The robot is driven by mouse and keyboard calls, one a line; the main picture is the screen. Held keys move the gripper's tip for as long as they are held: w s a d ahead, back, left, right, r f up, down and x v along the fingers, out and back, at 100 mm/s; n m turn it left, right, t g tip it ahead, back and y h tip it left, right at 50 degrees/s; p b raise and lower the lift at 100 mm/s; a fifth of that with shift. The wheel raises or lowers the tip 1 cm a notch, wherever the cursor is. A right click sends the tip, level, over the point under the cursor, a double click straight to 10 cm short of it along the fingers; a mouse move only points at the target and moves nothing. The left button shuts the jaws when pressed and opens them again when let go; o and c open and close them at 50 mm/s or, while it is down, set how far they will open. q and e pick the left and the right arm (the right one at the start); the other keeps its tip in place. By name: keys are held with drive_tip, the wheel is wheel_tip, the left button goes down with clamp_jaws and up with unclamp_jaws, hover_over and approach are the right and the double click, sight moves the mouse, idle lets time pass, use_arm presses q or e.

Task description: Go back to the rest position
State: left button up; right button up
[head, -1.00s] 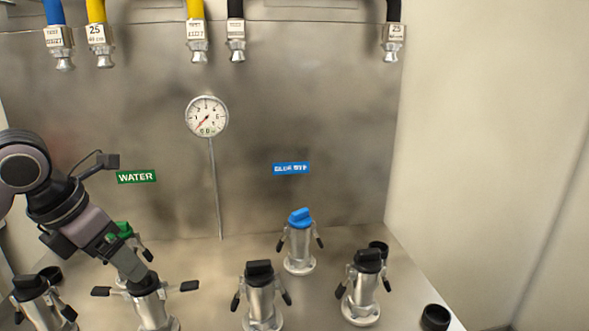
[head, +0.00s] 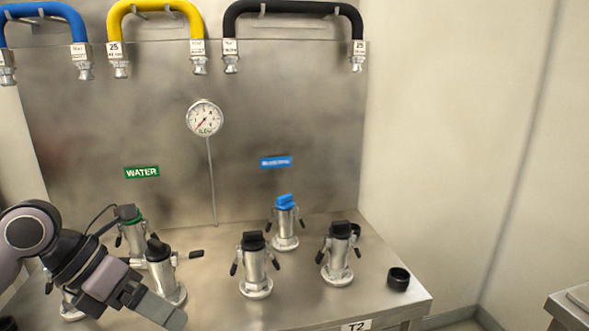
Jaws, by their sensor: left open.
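My left gripper (head: 168,312) reaches in from the left, low in the head view, its fingers pointing down and right. It is open, with nothing seen between the fingers. It is in front of a black-capped coupling (head: 161,262) with a lever sticking out to the right, and hides part of it. Whether they touch is unclear. A green-marked coupling (head: 136,240) stands behind, below the green WATER label (head: 142,172). My right gripper is not in view.
A blue-capped coupling (head: 286,228) and two black-capped couplings (head: 255,268) (head: 340,258) stand on the steel bench (head: 310,300). A black cup (head: 398,279) is near its right edge. Blue, yellow and black hoses (head: 292,8) hang above a gauge (head: 205,118). Floor shows at right.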

use_arm(q)
drive_tip(key=s+d+r+n+t+h+p, duration=0.25)
drive_tip(key=d+n+t+h, duration=0.25)
drive_tip(key=d+n+h, duration=0.7)
drive_tip(key=w+a+f+n+t+y+p, duration=0.1)
drive_tip(key=a+f+n+t+y, duration=0.35)
drive_tip(key=n, duration=0.45)
drive_tip(key=w+a+f+n+t+y, duration=0.1)
drive_tip(key=a+f+n+t+y, duration=0.4)
drive_tip(key=n, duration=0.4)
drive_tip(key=s+a+f+n+g+y, duration=0.1)
drive_tip(key=s+f+n+g+y, duration=0.2)
drive_tip(key=f, duration=0.7)
drive_tip(key=s+a+f+n+g+y+p, duration=0.1)
drive_tip(key=s+f+n+g+y, duration=0.2)
drive_tip(key=s+f+n, duration=0.3)
drive_tip(key=s+f+y, duration=0.1)
drive_tip(key=s+f, duration=0.2)
drive_tip(key=s, duration=0.1)
drive_tip(key=shift+s+f+n, duration=0.35)
drive_tip(key=shift+s+n, duration=0.05)
